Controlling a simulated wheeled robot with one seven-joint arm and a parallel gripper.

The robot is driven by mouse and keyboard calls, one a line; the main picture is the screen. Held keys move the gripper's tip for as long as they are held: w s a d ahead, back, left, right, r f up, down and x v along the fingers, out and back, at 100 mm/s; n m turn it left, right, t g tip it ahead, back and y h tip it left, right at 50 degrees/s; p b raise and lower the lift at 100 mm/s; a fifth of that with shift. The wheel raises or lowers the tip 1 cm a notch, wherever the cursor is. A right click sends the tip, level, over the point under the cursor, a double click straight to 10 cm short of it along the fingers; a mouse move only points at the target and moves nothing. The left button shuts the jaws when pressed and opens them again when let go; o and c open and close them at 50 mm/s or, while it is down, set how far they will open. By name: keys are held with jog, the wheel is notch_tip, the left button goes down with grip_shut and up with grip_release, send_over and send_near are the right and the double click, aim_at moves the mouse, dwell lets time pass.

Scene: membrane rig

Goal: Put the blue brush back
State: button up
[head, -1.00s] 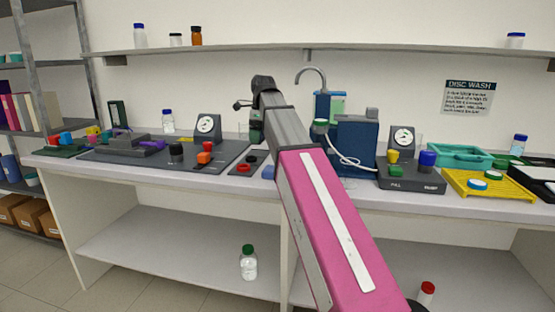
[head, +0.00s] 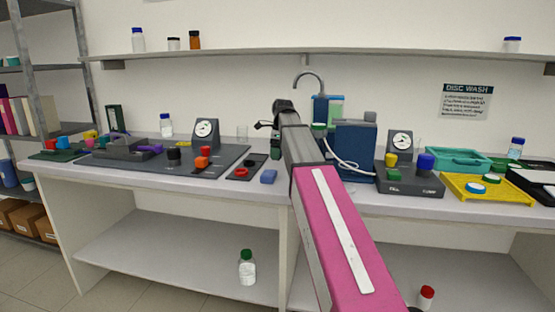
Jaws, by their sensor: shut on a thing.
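My arm reaches away over the bench. My gripper (head: 275,148) shows only as a small dark part beside the arm's far end. Its fingertips and what they hold are hidden behind the arm. No blue brush can be clearly made out.
Left of my arm are a dark panel (head: 222,158) with coloured knobs and a dial gauge (head: 205,132). Right are a blue tank (head: 355,148) with a white hose, a grey control unit (head: 410,183), a teal tray (head: 458,160) and a yellow rack (head: 470,196). A tap (head: 310,76) rises behind.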

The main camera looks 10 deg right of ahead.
jog(key=shift+f, duration=1.6)
jog(key=shift+f, duration=0.1)
jog(key=o, duration=0.7)
jog(key=r, duration=0.4)
jog(key=d+r, duration=0.1)
jog(key=r, duration=0.7)
jog(key=shift+s+d+r, duration=0.1)
jog(key=shift+s+d, duration=0.05)
jog(key=shift+s, duration=0.15)
